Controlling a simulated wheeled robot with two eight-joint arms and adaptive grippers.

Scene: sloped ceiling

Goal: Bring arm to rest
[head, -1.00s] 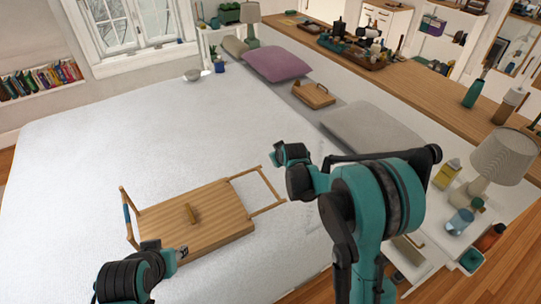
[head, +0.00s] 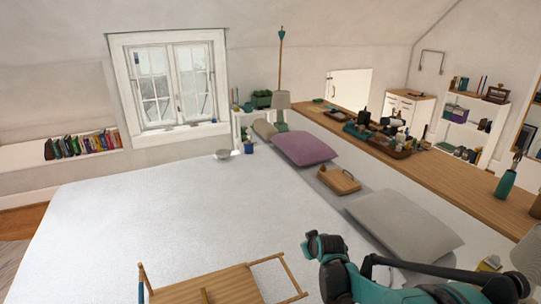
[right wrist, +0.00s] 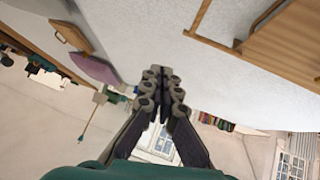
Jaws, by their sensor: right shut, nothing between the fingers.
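My right arm (head: 375,284) comes in at the bottom right of the head view, over the near part of the bed (head: 190,215). Its fingertips cannot be made out there. In the right wrist view my right gripper (right wrist: 163,75) has its dark fingers together, with nothing between them. Part of the bed and the wooden bed tray show beyond the fingers. My left gripper is not in view.
A wooden bed tray with raised legs (head: 225,287) lies on the bed, left of my right arm. A smaller wooden tray (head: 338,181), a grey pillow (head: 405,225) and a purple pillow (head: 303,148) lie farther back. A long wooden counter (head: 440,178) runs along the right.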

